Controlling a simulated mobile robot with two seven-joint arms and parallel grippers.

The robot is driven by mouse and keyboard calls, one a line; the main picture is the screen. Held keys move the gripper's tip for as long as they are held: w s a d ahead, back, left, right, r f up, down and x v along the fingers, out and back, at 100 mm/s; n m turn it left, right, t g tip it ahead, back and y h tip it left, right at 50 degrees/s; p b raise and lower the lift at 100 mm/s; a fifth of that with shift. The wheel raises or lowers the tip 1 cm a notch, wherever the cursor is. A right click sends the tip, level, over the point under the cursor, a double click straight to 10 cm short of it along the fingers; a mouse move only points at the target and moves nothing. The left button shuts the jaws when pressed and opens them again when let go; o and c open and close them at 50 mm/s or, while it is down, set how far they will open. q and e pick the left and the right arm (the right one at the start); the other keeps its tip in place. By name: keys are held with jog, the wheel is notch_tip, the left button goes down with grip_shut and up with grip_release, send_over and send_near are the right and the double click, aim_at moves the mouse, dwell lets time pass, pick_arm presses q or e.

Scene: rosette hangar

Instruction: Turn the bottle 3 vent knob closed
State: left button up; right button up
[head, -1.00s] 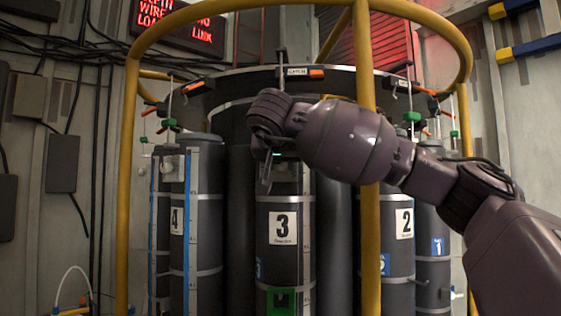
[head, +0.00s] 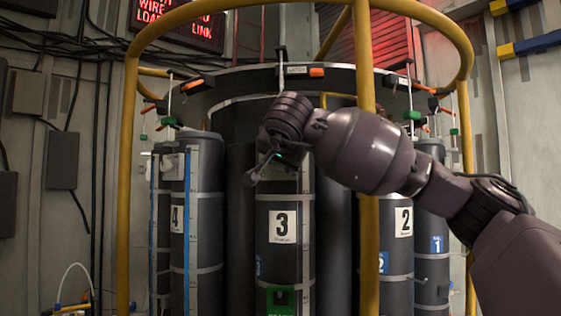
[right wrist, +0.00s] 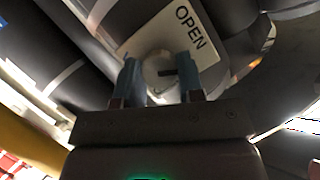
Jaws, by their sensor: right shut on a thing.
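Bottle 3 (head: 283,262) is a dark grey upright cylinder with a white "3" label, at the middle of the rack in the head view. My right gripper (head: 262,170) is at its upper part, tilted down to the left, and hides the knob there. In the right wrist view, the round grey vent knob (right wrist: 156,72) with a dark mark sits between the two blue-grey fingers of the right gripper (right wrist: 160,66), which is shut on it. A white plate reading "OPEN" (right wrist: 193,32) is just beyond the knob. My left gripper is not in view.
Bottle 4 (head: 178,250) stands left, bottle 2 (head: 402,250) and bottle 1 (head: 434,215) right. A yellow rail cage (head: 126,200) surrounds the rack; its front post (head: 370,250) stands close to my right arm. A dark ring (head: 330,82) with hanging green-ended rods is above.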

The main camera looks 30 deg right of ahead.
pick_arm(q)
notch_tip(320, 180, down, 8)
jog(key=b, duration=0.7)
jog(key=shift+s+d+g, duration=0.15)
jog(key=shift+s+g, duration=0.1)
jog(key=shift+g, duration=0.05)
pick_arm(e)
jog(key=shift+d+f+m+t+y, duration=0.2)
jog(key=shift+m+t, duration=0.65)
jog(key=shift+m, duration=0.8)
jog(key=shift+a+f+m+t+y, duration=0.2)
jog(key=shift+m+t, duration=0.6)
jog(key=shift+m, duration=0.8)
jog(key=shift+d+m+t+y, duration=0.1)
jog(key=shift+m+t+y, duration=0.2)
jog(key=shift+m+t, duration=0.95)
jog(key=shift+m+g, duration=0.4)
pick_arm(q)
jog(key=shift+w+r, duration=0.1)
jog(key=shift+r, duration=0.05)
pick_arm(e)
jog(key=shift+s+r, duration=0.1)
jog(key=o, duration=0.9)
